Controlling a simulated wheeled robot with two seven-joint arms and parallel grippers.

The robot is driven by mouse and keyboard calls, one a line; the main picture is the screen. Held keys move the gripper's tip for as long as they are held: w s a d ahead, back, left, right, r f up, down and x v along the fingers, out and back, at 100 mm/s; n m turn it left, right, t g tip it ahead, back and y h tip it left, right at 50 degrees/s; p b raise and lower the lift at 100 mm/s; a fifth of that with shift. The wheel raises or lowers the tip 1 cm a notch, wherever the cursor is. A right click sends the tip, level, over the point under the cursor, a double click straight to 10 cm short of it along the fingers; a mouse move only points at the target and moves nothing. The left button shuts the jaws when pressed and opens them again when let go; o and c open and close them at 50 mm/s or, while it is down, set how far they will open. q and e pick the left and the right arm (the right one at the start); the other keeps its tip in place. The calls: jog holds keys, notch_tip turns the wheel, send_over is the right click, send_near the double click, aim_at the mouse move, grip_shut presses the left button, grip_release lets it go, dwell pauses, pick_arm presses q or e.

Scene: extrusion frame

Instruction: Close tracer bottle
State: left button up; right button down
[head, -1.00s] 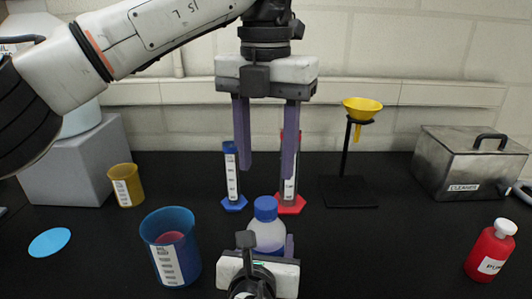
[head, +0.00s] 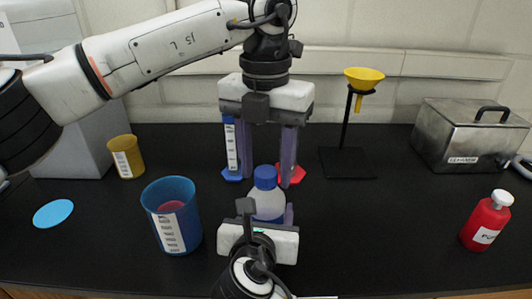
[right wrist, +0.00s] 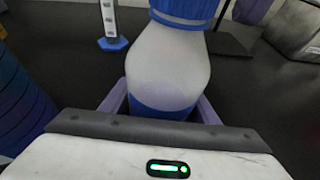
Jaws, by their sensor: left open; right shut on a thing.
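The tracer bottle (head: 264,203) is a translucent white bottle with a blue lower band and a blue cap (head: 265,177). It stands upright, and the cap sits on its neck; how tightly is not clear. My right gripper (head: 268,217) is shut on the bottle's lower body, with its fingers on both sides in the right wrist view (right wrist: 165,108). My left gripper (head: 266,163) is open and points down, its fingers above and behind the cap in the head view. One left finger (right wrist: 250,10) shows beside the cap in the right wrist view.
A blue beaker (head: 172,230) stands left of the bottle. Blue (head: 231,150) and red (head: 291,177) cylinders stand behind, near the left fingers. A funnel stand (head: 347,160), metal box (head: 468,135) and red bottle (head: 486,222) are at right.

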pick_arm(q)
jog(key=c, duration=1.1)
jog(key=m, duration=0.8)
jog(key=o, duration=1.1)
jog(key=shift+o, duration=0.2)
jog(key=shift+r, duration=2.25)
